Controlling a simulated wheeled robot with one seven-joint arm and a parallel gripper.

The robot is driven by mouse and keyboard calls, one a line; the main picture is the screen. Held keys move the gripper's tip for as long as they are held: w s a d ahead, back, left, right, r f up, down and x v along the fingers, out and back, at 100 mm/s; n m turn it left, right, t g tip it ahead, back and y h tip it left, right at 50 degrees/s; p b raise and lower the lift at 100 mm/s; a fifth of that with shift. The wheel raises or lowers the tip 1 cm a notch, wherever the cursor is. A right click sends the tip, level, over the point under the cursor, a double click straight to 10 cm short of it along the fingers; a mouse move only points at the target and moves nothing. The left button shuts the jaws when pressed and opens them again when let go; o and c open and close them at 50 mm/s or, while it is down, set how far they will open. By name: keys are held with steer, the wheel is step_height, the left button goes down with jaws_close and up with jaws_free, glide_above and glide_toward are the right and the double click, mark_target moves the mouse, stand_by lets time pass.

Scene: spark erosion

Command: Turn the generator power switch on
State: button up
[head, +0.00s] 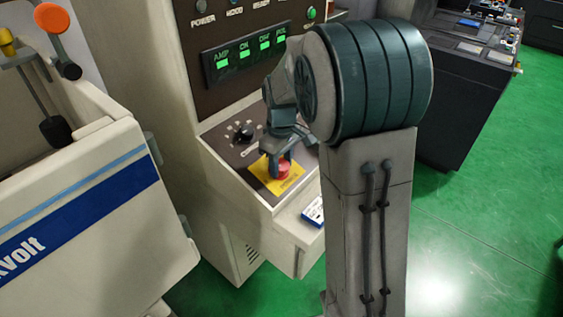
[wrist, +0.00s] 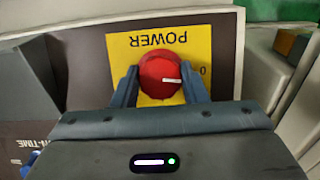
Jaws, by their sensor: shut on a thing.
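The generator power switch is a red round knob (wrist: 160,73) on a yellow plate (wrist: 118,48) that reads POWER, upside down in the wrist view. A white mark on the knob points to the right, close to a "0" on the plate. In the head view the red knob (head: 284,170) and the yellow plate (head: 262,175) sit at the front of the sloping console. My gripper (wrist: 160,84) is shut on the red knob, with one finger on each side of it. It also shows in the head view (head: 284,160), where my arm hides part of the console.
The cabinet panel (head: 240,84) above shows lit green displays. A black dial (head: 243,132) sits left of the knob. A cream machine (head: 85,190) stands at left. A dark console (head: 455,95) stands at right. Green floor (head: 480,200) is clear at right.

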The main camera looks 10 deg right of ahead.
steer(key=m, duration=0.2)
steer(key=m+g+y, duration=0.1)
steer(key=m, duration=0.1)
steer(key=shift+s+d+f, duration=0.1)
steer(key=shift+f, duration=0.25)
steer(key=m+y, duration=0.1)
steer(key=m, duration=0.2)
steer(key=shift+m+y, duration=0.3)
steer(key=shift+m, duration=0.1)
steer(key=m+y, duration=0.1)
steer(key=m, duration=0.3)
steer(key=shift+y+b, duration=0.3)
steer(key=shift+b, duration=0.05)
steer(key=shift+s+d+m+t+y, duration=0.1)
steer(key=shift+m+t+y, duration=0.3)
steer(key=shift+m, duration=1.3)
steer(key=o, duration=1)
steer(key=shift+f, duration=0.1)
steer(key=shift+c, duration=0.2)
steer(key=shift+w+r, duration=0.2)
